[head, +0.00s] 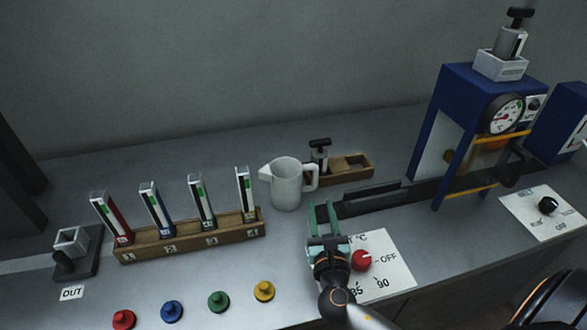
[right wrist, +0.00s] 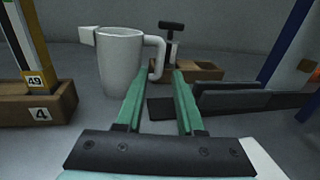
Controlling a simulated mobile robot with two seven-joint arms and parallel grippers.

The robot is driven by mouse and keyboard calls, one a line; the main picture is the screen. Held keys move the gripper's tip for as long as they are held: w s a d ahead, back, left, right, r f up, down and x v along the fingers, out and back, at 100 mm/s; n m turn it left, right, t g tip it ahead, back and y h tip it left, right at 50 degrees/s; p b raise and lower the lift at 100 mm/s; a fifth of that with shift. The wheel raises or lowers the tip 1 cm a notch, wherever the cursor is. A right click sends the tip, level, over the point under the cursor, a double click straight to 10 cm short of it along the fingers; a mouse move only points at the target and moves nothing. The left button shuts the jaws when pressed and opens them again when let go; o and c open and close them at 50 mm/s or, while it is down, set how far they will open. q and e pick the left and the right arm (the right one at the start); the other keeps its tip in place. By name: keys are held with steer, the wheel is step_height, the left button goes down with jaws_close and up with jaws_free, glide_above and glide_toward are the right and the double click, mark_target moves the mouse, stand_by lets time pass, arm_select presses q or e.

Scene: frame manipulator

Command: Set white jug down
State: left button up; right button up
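The white jug (head: 286,186) stands upright on the grey table in the head view, its spout to the left and its handle to the right. It also shows in the right wrist view (right wrist: 120,62). My right gripper (head: 323,208) is just in front and to the right of the jug. Its two green fingers (right wrist: 154,82) are apart with nothing between them, and their tips point toward the handle. In the right wrist view the tips appear just below the handle; I cannot tell whether they touch it. My left gripper is not in view.
A wooden rack (head: 190,238) with several numbered gauges stands left of the jug. A wooden holder (head: 352,168) is behind it to the right. Several coloured buttons (head: 219,301) line the front. A blue machine (head: 449,120) and a dark rail (head: 370,199) are to the right.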

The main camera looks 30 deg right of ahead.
mark_target(315, 176)
steer(key=x, duration=0.6)
steer(key=shift+w+d+r+p, duration=0.1)
steer(key=shift+w+d+p, duration=0.05)
steer(key=shift+w+p, duration=0.2)
steer(key=shift+f+x, duration=0.2)
steer(key=shift+x, duration=1.35)
steer(key=shift+f+x, duration=0.2)
steer(key=shift+x, duration=1.3)
jaws_close()
